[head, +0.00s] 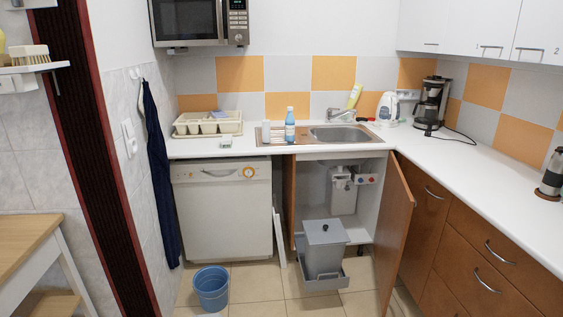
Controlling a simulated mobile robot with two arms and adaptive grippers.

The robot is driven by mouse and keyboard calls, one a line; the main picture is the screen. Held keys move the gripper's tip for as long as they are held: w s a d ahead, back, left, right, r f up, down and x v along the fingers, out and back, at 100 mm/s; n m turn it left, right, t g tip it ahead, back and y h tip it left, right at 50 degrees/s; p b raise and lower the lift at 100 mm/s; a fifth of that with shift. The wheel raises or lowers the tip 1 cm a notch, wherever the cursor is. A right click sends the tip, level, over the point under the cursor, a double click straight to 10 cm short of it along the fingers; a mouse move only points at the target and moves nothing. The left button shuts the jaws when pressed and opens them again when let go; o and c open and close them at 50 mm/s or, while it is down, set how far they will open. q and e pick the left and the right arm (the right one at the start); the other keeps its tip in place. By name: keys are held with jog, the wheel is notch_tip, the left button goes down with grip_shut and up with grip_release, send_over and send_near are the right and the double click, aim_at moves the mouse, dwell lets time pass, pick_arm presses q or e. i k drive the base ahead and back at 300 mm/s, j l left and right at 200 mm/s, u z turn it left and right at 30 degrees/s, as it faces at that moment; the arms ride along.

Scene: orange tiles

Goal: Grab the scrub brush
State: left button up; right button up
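A brush (27,50) with a yellowish back and pale bristles sits on a small white wall shelf (45,67) at the upper left of the head view. The bristles seem to point down toward the shelf. It looks like a scrub brush. Neither of my grippers shows in this view.
A wooden-topped table (22,236) stands below the shelf at the left. A blue bucket (211,287) is on the floor. The sink cabinet door (396,235) hangs open, with a grey bin (325,250) pulled out. The counter holds a dish rack (207,122) and bottles.

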aim_at(226, 139)
jog(key=i, duration=1.8)
